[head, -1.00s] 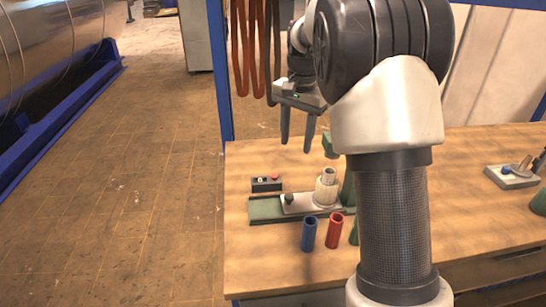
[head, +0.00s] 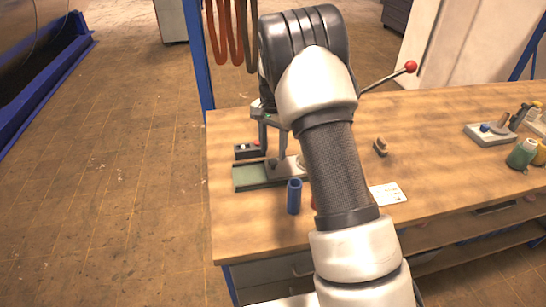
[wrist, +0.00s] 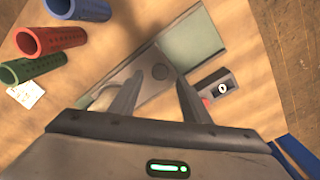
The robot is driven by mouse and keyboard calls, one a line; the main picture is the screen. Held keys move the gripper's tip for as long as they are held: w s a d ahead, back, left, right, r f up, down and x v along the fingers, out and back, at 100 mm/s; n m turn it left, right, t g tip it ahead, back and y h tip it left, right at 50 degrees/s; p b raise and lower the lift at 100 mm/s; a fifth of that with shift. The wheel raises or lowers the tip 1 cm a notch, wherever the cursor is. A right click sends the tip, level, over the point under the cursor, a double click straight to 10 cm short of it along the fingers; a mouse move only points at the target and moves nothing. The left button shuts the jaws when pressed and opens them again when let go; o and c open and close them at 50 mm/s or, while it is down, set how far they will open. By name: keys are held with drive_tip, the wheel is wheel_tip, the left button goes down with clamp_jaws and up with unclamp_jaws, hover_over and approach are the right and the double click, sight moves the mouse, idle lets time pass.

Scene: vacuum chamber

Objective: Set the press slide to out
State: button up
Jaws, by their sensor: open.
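My gripper (wrist: 159,78) is open and points down over the slide.
A small black switch box (head: 247,151) sits behind the base. A blue tube (head: 294,196) stands in front; red (wrist: 50,40) and green (wrist: 32,68) tubes stand near it. A red-knobbed lever (head: 410,67) sticks out right. The bench's middle right is mostly clear.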

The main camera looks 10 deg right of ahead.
sight(273, 161)
drive_tip(key=shift+f, duration=1.9)
